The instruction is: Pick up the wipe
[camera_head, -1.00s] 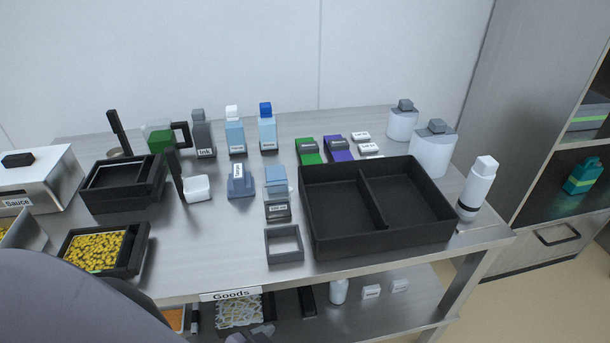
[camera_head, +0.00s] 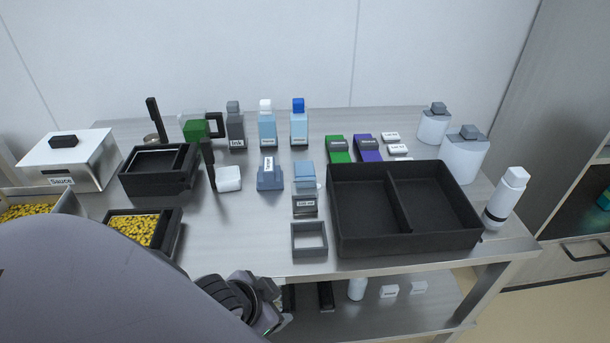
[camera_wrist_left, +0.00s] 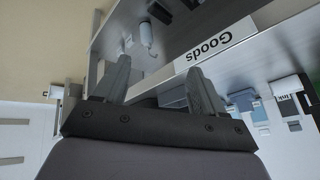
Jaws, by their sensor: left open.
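I cannot tell for certain which object is the wipe. A small light-blue piece (camera_head: 304,174) sits at the table's middle, above a grey labelled block (camera_head: 304,204). A blue-grey block (camera_head: 270,178) with an unreadable upright label stands to its left. My left gripper (camera_wrist_left: 160,82) is open and empty in the left wrist view, its two fingers apart. In the head view my left wrist is low at the table's front edge, below and left of these objects; its fingertips are not clear there. My right gripper is not in view.
A black two-part tray (camera_head: 405,247) fills the table's right side, with a small grey frame (camera_head: 309,240) beside it. Bottles (camera_head: 267,130) stand behind. The front edge bears a "Goods" label (camera_wrist_left: 212,45); a lower shelf (camera_head: 350,310) lies beneath. Clear tabletop lies left of the frame.

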